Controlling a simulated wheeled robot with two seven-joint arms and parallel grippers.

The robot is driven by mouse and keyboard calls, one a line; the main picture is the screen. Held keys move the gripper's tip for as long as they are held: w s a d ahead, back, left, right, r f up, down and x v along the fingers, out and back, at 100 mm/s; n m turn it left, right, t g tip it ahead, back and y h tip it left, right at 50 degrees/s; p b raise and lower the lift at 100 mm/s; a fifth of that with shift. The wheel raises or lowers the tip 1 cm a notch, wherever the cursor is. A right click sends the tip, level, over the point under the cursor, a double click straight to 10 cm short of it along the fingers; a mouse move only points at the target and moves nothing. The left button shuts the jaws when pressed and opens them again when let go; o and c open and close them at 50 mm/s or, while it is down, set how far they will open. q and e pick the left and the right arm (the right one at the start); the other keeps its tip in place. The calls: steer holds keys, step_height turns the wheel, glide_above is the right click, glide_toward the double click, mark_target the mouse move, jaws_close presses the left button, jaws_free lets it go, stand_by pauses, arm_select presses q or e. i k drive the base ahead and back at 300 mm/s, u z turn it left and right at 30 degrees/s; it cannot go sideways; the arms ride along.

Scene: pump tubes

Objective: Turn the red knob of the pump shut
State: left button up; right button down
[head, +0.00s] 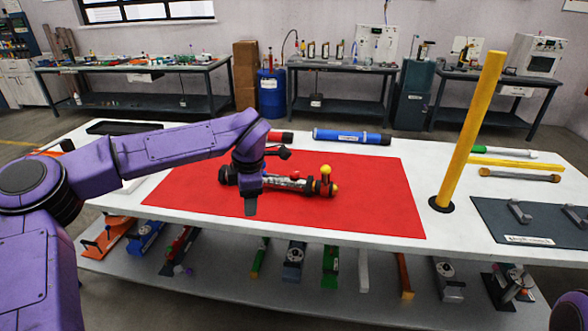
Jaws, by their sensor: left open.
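The pump (285,184) lies on its side on a red mat (385,205). It is a metallic tube with a dark end at the left and a dark fitting at the right. A small red knob (295,175) shows on top of the tube; yellow knobs (326,169) and another red part (325,180) sit at the right fitting. My left gripper (250,206) points down in front of the pump's left part and hides some of it. It is open and apart from the red knob, to its left. My right gripper is out of view.
A tall yellow post (468,130) stands on the white table (435,170) right of the mat. A blue tube (350,137) lies behind the mat. A dark tray (530,222) with grey brackets is at the right. The mat's right part is clear.

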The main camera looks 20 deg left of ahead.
mark_target(294, 174)
steer(key=i, duration=0.95)
